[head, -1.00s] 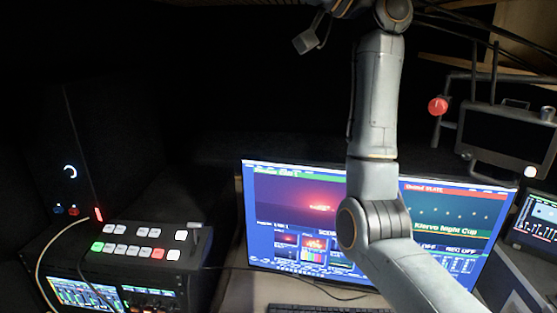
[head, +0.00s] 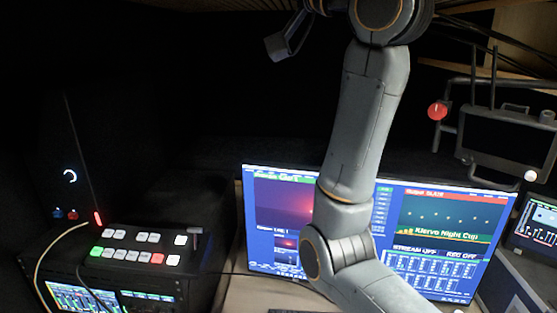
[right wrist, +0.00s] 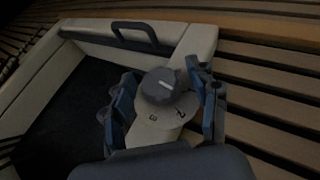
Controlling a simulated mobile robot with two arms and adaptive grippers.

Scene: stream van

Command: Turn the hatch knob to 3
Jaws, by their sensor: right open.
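In the right wrist view, the hatch knob (right wrist: 157,88) is a dark round knob with a short white mark on top. It sits on a pale round dial plate (right wrist: 160,123) with printed figures, at least two visible, too small to read surely. My right gripper (right wrist: 163,78) is open, one finger on each side of the knob. A gap shows on the right; whether the left finger touches, I cannot tell. In the head view, my right arm reaches up past the top edge, so knob and fingertips are not clearly seen there. My left gripper is in neither view.
A pale-framed hatch (right wrist: 75,75) with a dark panel and black handle (right wrist: 142,38) lies beside the knob. Wooden slats (right wrist: 265,95) are on the right.

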